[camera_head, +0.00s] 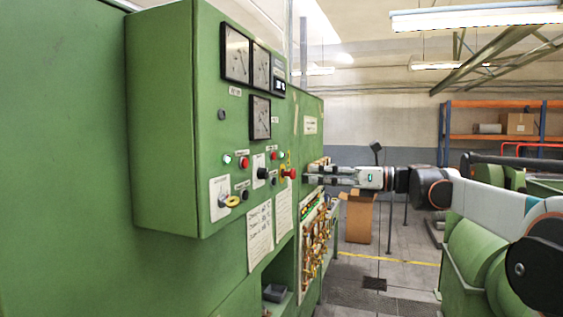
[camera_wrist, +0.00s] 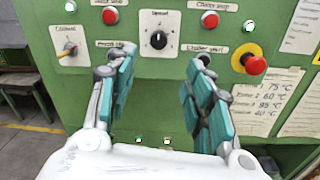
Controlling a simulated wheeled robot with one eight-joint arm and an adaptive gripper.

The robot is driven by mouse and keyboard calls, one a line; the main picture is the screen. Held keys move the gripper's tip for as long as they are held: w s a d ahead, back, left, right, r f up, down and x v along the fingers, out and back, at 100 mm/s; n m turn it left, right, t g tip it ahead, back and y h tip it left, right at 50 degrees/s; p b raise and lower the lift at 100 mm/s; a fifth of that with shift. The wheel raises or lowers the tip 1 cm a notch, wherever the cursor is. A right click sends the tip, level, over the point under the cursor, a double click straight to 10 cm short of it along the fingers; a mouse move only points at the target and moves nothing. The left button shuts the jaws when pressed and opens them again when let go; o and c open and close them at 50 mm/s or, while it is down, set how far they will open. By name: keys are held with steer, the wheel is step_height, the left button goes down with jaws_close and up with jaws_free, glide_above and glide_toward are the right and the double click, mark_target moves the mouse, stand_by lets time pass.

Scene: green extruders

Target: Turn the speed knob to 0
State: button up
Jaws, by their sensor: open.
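The speed knob (camera_wrist: 158,40) is a round black dial with a light mark, on a white plate labelled "Speed" in the wrist view. The exact setting is too small to read. In the head view the knob (camera_head: 262,173) is on the front of the green control box. My gripper (camera_wrist: 162,60) is open and empty, with its teal-padded fingers apart to the left and right below the knob. In the head view my gripper (camera_head: 306,175) points left towards the panel, to the right of the knob.
A red emergency button (camera_wrist: 255,65) on a yellow base sits right of the knob. A selector switch (camera_wrist: 68,48) labelled "Control" is at left. Red buttons (camera_wrist: 209,20) lie above and near the fingers. Paper notes (camera_wrist: 280,100) hang on the panel. Open floor (camera_head: 385,275) lies below the arm.

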mark_target(267, 173)
steer(key=p+x, duration=0.3)
steer(key=x, duration=1.1)
steer(key=shift+p, duration=0.3)
steer(key=shift+s, duration=0.1)
steer(key=c, duration=1)
